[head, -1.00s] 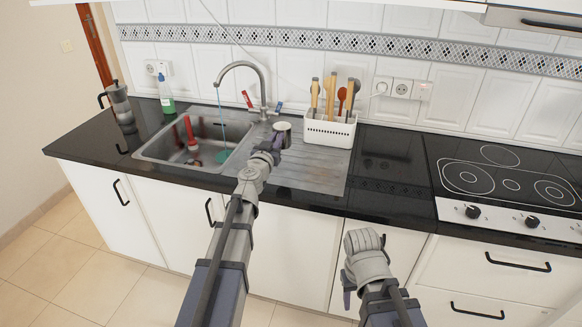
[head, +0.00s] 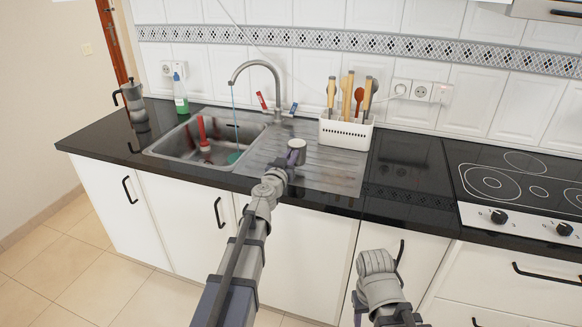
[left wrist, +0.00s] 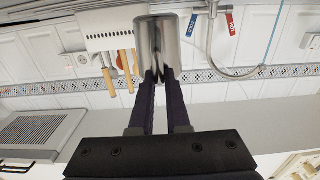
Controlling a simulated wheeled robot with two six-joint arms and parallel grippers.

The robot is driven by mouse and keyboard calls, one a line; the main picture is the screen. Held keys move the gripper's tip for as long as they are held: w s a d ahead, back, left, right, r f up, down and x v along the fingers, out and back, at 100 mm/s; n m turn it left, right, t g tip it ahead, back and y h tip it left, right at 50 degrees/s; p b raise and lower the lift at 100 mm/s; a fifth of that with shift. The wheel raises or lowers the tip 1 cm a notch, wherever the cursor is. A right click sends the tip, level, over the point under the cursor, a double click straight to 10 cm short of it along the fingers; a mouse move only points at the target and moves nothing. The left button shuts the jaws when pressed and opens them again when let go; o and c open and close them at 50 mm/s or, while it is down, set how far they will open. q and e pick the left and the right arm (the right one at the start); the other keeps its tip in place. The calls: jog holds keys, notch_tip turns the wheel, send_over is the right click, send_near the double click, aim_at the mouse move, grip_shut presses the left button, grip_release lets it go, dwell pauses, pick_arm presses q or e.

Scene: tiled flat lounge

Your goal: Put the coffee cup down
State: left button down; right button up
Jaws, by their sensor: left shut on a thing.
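The coffee cup (head: 297,145) is a small, shiny metal cylinder. It is over the ribbed drainboard (head: 325,178) right of the sink basin, in front of the utensil holder. My left gripper (head: 293,158) is shut on the cup from the near side. The left wrist view, which is upside down, shows the cup (left wrist: 158,45) between the dark fingertips (left wrist: 160,77). The cup looks upright. I cannot tell if its base touches the drainboard. My right gripper (head: 358,308) hangs low in front of the cabinets, its fingers mostly hidden.
The white utensil holder (head: 345,134) stands behind the cup, and the tap (head: 278,90) rises behind it to the left. The sink (head: 160,150) holds a red-handled thing. A moka pot (head: 134,100) and green bottle (head: 180,95) are at left. Dark counter (head: 405,170) right of the drainboard is clear.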

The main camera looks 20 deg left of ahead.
pick_arm(q)
jog(key=shift+f+b, duration=0.75)
jog(key=shift+f, duration=0.45)
pick_arm(e)
jog(key=shift+f, duration=1.25)
pick_arm(q)
jog(key=shift+f, duration=0.2)
jog(key=c, duration=0.9)
grip_release()
pick_arm(e)
jog(key=shift+f, duration=0.15)
pick_arm(q)
jog(key=shift+r, duration=0.1)
jog(key=shift+r, duration=0.15)
jog(key=s, duration=1.2)
jog(key=shift+a, duration=0.2)
